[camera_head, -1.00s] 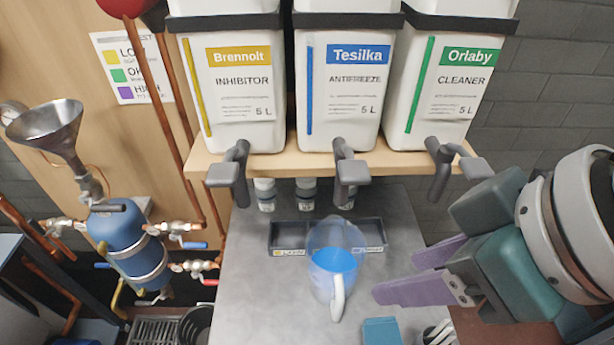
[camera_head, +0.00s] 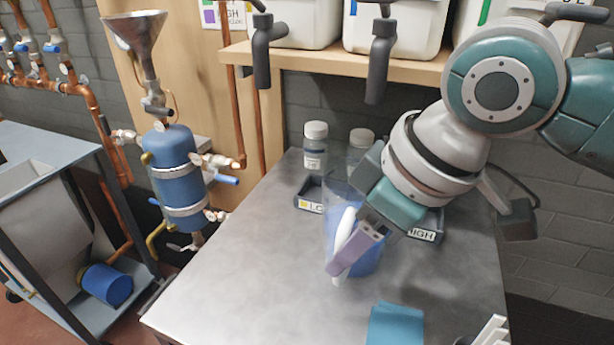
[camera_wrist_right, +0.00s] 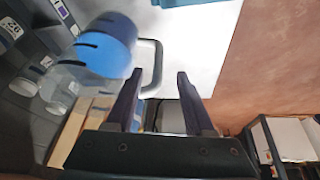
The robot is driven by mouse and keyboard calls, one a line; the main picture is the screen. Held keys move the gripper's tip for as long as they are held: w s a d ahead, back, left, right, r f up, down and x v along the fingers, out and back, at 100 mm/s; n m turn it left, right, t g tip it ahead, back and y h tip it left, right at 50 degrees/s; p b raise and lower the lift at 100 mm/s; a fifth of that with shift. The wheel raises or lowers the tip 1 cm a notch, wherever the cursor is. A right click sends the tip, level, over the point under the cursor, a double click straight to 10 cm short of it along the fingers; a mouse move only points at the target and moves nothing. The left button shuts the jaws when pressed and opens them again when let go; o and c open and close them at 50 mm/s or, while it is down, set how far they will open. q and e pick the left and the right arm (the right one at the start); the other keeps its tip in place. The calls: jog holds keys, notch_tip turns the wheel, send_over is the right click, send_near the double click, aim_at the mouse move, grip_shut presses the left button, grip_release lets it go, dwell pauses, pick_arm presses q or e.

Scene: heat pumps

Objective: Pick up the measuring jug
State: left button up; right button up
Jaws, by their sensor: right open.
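The measuring jug (camera_head: 332,222) is clear with blue liquid and a pale handle (camera_head: 345,232). It stands upright on the grey bench top, partly covered by my right gripper (camera_head: 345,262) in the head view. In the right wrist view the jug (camera_wrist_right: 106,45) is at upper left, with its handle (camera_wrist_right: 156,62) reaching toward the gap between my open right fingers (camera_wrist_right: 157,82). The handle is closer to the left finger there; I cannot tell whether they touch. My left gripper is not in view.
A dark labelled tray (camera_head: 425,228) and white-capped bottles (camera_head: 315,145) stand behind the jug. A blue cloth-like item (camera_head: 395,325) lies at the front of the bench (camera_head: 235,275). Grey taps (camera_head: 380,60) hang from the shelf above. The bench's left side is clear.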

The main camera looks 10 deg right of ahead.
aim_at(336, 284)
jog(key=x, duration=0.3)
jog(key=b+x, duration=0.1)
jog(key=x, duration=0.1)
jog(key=shift+d+f, duration=0.2)
jog(key=shift+f, duration=0.1)
grip_shut()
jog(key=shift+w+r, duration=0.1)
dwell(1.0)
